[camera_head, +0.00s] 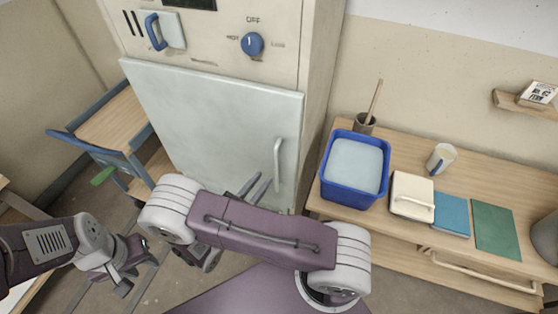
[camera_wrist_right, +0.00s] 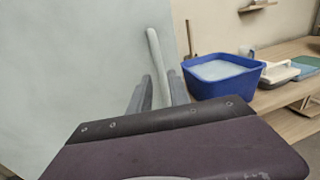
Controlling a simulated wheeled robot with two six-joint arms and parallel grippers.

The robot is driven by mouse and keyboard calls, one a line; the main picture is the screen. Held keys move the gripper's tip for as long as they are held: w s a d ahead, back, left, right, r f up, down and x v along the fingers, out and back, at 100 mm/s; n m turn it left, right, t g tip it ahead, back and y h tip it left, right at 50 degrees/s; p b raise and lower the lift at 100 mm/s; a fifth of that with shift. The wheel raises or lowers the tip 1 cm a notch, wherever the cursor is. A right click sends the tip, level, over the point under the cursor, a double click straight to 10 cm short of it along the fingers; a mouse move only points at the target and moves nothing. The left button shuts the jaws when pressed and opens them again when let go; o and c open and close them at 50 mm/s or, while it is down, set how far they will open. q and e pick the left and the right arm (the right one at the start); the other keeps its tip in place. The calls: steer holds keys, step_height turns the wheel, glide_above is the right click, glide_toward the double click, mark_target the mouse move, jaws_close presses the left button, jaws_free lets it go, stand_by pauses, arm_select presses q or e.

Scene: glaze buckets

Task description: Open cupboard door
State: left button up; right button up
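The cupboard door (camera_head: 215,120) is a pale grey panel, closed flush in the cream cabinet. Its white upright bar handle (camera_head: 279,160) is near the right edge. My right gripper (camera_head: 256,187) is open in front of the door, just left of and below the handle in the head view. In the right wrist view the handle (camera_wrist_right: 157,62) shows between the two spread fingers (camera_wrist_right: 160,92); contact is not visible. My left gripper (camera_head: 124,284) is low at the left, away from the door; its fingers are too unclear to read.
A blue-framed wooden cart (camera_head: 113,122) stands left of the door. Some floor is clear before it.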

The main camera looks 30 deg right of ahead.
mark_target(275, 164)
steer(key=p+x, duration=0.1)
steer(key=x, duration=0.8)
steer(key=shift+a, duration=0.1)
steer(key=shift+c, duration=0.3)
jaws_close()
stand_by(0.9)
